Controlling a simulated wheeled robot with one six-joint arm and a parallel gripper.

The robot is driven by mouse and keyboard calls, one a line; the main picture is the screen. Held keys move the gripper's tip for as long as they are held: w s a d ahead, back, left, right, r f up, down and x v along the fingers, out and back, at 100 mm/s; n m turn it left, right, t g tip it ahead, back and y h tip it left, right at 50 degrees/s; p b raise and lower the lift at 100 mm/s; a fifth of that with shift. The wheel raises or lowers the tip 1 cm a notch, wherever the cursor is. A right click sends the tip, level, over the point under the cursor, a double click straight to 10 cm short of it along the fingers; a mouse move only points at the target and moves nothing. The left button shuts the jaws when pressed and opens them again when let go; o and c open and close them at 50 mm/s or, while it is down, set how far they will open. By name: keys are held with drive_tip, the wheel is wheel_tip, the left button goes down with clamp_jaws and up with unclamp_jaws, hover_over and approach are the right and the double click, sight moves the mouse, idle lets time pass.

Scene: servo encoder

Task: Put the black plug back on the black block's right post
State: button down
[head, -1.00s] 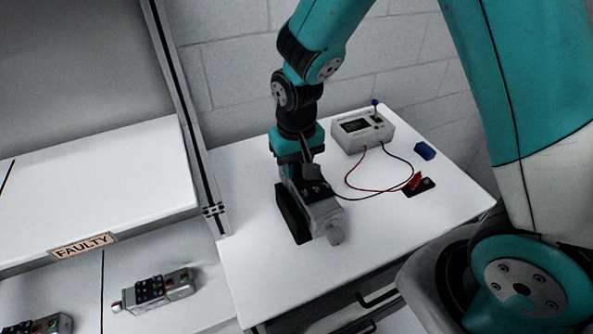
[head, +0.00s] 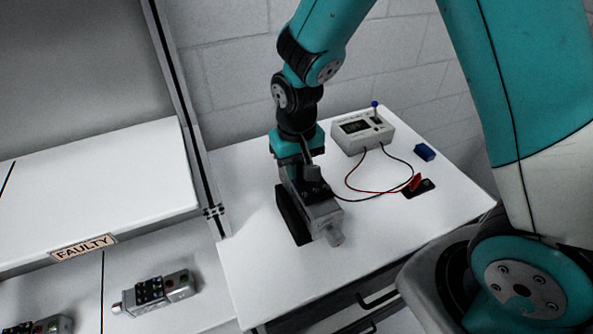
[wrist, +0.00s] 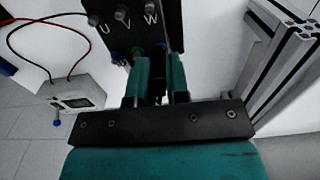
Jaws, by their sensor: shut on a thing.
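My gripper (wrist: 161,66) is shut on a dark piece, most likely the black plug, mostly hidden between its teal fingers. It is low over the grey motor unit (head: 325,213), beside a black panel (wrist: 128,38) lettered U, V, W. The black lead (head: 365,196) runs from the meter to this unit; its end is hidden. The black block (head: 427,188) lies on the table at the right. A red plug (head: 415,182) stands on its left part. The right part carries no black plug that I can make out.
A white meter (head: 363,131) with a blue-tipped lever stands behind, with a blue piece (head: 425,152) to its right. A metal frame post (wrist: 283,60) is near my gripper. A shelf at the left holds similar units (head: 153,292) and a FAULTY sign (head: 84,247). The table front is clear.

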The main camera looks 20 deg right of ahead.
drive_tip(key=shift+r, duration=0.2)
drive_tip(key=shift+r+p, duration=2.15)
drive_tip(key=shift+r, duration=0.25)
drive_tip(key=shift+f, duration=0.1)
